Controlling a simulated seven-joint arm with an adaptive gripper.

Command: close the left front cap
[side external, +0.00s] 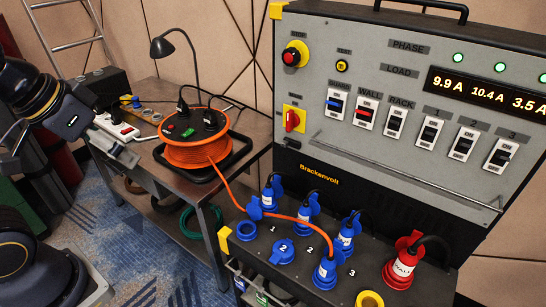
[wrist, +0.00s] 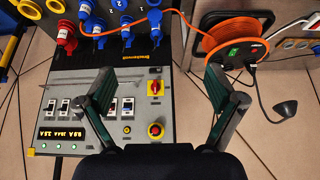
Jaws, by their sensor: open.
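On the black ledge below the panel, a blue socket (side external: 247,231) sits at the left front; a blue flap (side external: 255,209) stands up behind it and looks like its raised cap. To its right is a shut round blue cap (side external: 282,252) marked 2. A blue plug (side external: 325,272) with the orange cable stands at the front right. Several blue plugs stand in the row behind. My gripper (side external: 122,148) is at the left, over the side table and well apart from the sockets. In the wrist view my gripper (wrist: 167,95) has its fingers wide apart with nothing between them.
An orange cable reel (side external: 197,150) stands on the side table with a desk lamp (side external: 180,45) behind it. Its cable crosses to the ledge. A red plug (side external: 403,262) and a yellow ring (side external: 369,299) are at the ledge's right. The switch panel (side external: 400,75) rises behind.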

